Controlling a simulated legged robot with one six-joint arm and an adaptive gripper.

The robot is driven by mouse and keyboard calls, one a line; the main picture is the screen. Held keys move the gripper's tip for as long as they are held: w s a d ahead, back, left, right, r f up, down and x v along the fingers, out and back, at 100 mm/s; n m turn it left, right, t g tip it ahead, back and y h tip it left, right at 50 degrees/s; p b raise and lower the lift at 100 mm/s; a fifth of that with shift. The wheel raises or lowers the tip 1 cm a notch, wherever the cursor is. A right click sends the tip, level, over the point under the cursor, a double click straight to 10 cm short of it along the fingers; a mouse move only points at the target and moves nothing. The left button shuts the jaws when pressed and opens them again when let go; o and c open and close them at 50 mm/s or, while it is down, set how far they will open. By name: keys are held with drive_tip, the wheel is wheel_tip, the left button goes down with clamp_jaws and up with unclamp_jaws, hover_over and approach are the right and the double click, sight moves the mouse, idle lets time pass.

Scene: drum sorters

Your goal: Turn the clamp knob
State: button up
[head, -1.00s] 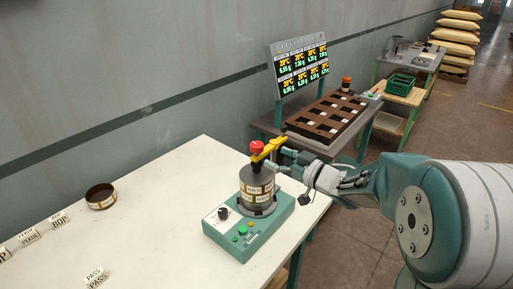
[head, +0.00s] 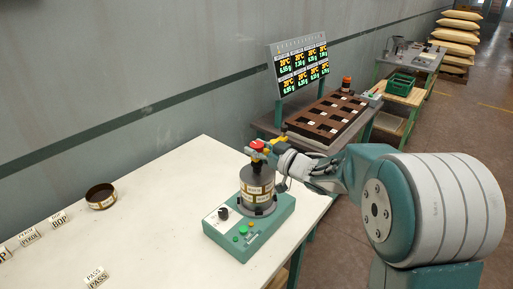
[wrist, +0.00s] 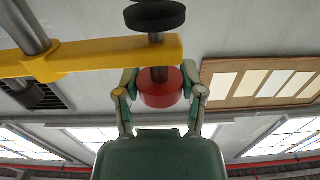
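The clamp's red knob (head: 259,145) sits on top of a yellow bar (head: 272,148) above a grey cylinder (head: 257,184) with labels. The cylinder stands upright on a green base unit (head: 225,238). My gripper (head: 264,152) reaches in from the right at the knob's height. The knob (wrist: 160,90) lies between the two fingertips of my gripper (wrist: 160,78), with one finger on each side. The fingers are apart. I cannot tell whether they press on the knob.
The yellow bar and a grey post (wrist: 25,25) stand close beside my fingers. A round dark dish (head: 101,196) and several small sign blocks (head: 97,278) lie on the white table (head: 160,215). Behind are a lit display (head: 300,68) and a brown compartment tray (head: 325,120).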

drive_tip(key=shift+n+g+y, duration=0.9)
drive_tip(key=shift+n+g, duration=0.2)
drive_tip(key=shift+g, duration=0.4)
drive_tip(key=o, duration=1.2)
drive_tip(key=shift+c, duration=0.2)
drive_tip(key=v, duration=1.2)
